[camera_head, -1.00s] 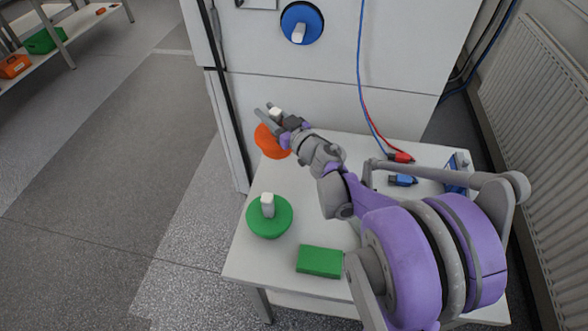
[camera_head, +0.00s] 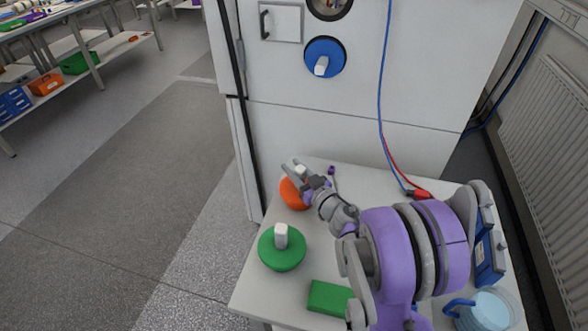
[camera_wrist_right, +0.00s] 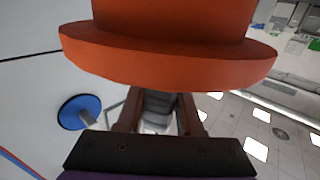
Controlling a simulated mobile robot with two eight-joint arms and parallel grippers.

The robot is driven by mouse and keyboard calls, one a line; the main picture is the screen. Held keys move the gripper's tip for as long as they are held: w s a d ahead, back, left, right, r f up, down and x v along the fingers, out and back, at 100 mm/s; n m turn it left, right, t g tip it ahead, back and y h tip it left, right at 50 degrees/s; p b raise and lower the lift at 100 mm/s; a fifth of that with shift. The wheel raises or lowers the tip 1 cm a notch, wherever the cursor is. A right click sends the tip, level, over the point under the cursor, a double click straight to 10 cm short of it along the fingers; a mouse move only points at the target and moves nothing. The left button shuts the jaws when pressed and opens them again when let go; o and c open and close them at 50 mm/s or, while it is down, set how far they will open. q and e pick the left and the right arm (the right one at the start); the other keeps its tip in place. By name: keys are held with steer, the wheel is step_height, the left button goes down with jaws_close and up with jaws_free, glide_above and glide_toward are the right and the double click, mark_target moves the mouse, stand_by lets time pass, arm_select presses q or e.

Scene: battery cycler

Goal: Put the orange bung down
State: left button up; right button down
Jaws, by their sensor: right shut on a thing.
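The orange bung (camera_head: 294,195) is at the back left of the small white table (camera_head: 262,297), below my right gripper (camera_head: 297,170). The gripper is shut on its pale handle. In the right wrist view the bung's orange disc (camera_wrist_right: 170,55) fills the top, in front of the fingers. I cannot tell whether its underside touches the tabletop. My left gripper is not in view.
A green bung (camera_head: 282,252) with a white handle and a green block (camera_head: 330,297) are on the table. A blue bung (camera_head: 325,58) sits in the white cabinet front (camera_head: 300,125) behind. A jug (camera_head: 488,312) is at front right. Red and blue cables (camera_head: 384,110) hang down.

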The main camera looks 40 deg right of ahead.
steer(key=shift+f, duration=0.15)
steer(key=c, duration=0.6)
jaws_free()
steer(key=shift+o, duration=0.2)
steer(key=shift+r, duration=0.3)
steer(key=s, duration=1.2)
steer(key=shift+a+b, duration=0.2)
steer(key=shift+b, duration=0.25)
